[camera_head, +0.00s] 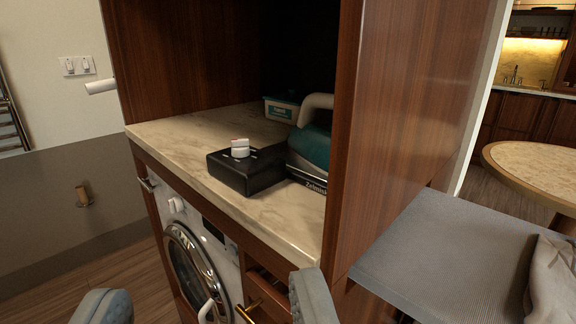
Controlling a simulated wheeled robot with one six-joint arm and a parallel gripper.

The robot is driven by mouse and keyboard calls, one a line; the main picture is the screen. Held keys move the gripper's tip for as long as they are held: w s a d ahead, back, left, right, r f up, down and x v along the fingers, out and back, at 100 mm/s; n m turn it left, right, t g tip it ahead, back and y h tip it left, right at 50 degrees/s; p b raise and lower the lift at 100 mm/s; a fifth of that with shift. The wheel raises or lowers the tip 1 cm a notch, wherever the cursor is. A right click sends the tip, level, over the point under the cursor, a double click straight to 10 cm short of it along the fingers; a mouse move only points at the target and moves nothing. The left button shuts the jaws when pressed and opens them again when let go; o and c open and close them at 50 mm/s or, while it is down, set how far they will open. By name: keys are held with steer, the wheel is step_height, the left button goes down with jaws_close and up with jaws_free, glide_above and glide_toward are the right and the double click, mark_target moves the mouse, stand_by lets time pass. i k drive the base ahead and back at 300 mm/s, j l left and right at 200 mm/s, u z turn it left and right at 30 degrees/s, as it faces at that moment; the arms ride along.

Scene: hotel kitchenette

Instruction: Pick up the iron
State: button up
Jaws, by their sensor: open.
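The iron (314,148) has a teal body and a pale beige handle. It stands on the marble-look counter (180,134) inside a wooden niche. Its right side is close to the niche's wooden side panel (395,110), which seems to hide part of it. A black box (246,172) stands just to its left and overlaps its lower part in the picture. My gripper (208,303) shows as two grey-blue fingertips at the bottom edge, wide apart and empty. It is in front of and below the counter edge, apart from the iron.
A small white object (240,148) rests on the black box. A teal and white container (282,108) stands behind the iron. A washing machine (192,262) is under the counter. The counter's left part is clear. A grey ribbed surface (440,255) and a round table (535,165) are at right.

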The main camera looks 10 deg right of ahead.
mark_target(310, 140)
steer(key=z, duration=1.15)
steer(key=k+j+u, duration=0.2)
steer(key=j, duration=0.15)
steer(key=j+u, duration=0.15)
steer(key=j, duration=0.2)
steer(key=i+j+z, duration=0.2)
steer(key=j, duration=0.25)
steer(key=k+j+z, duration=0.2)
steer(key=j, duration=0.2)
steer(key=i, duration=0.1)
